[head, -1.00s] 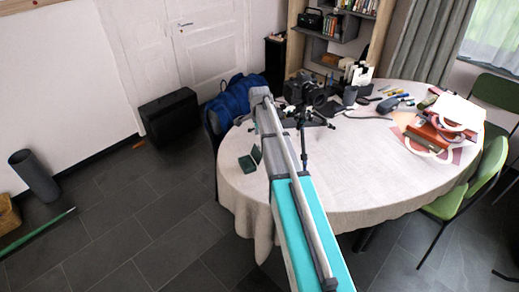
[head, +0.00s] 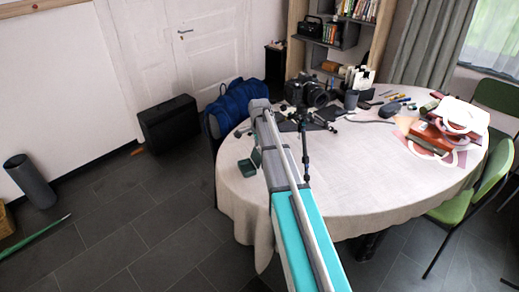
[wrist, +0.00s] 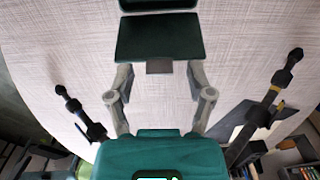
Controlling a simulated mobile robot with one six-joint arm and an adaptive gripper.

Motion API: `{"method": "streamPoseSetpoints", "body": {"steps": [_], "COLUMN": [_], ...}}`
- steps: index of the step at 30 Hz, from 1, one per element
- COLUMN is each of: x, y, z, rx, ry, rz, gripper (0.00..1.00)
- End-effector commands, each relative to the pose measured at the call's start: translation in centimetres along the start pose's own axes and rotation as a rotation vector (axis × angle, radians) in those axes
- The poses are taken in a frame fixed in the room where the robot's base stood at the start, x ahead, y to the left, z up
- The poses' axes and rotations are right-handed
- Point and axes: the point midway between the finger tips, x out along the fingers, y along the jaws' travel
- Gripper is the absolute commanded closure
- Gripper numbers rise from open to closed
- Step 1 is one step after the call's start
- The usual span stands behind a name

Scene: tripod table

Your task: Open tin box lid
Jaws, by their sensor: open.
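The tin box (head: 248,166) is small and dark green. It stands near the left edge of the round table, just left of my arm. In the head view one part lies low and another stands raised beside it. In the wrist view a dark green panel (wrist: 160,38) of the box lies ahead, with a small grey tab (wrist: 159,66) on its near edge. A second green part (wrist: 158,4) is cut off at the top. My gripper (wrist: 159,72) is open, its grey fingers on either side of the tab. Contact cannot be told.
The cloth-covered table (head: 350,185) holds a camera (head: 305,92) on a small tripod (head: 305,140) close to my arm. Tripod legs flank my gripper in the wrist view. A book stack (head: 436,137) lies at the right. Bare cloth lies at the table's middle front.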

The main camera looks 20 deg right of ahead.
Motion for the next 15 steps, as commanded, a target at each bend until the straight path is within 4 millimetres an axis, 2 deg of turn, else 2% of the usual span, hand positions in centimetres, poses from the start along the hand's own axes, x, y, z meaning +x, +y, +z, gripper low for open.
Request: {"method": "streamPoseSetpoints", "body": {"steps": [5,6,15], "x": [-0.02,-0.02,-0.02], "y": [0.00,0.00,0.00], "z": [0.00,0.00,0.00], "rx": [0.000,0.000,0.000], "ry": [0.000,0.000,0.000], "rz": [0.000,0.000,0.000], "gripper": [0.31,0.35,0.91]}}
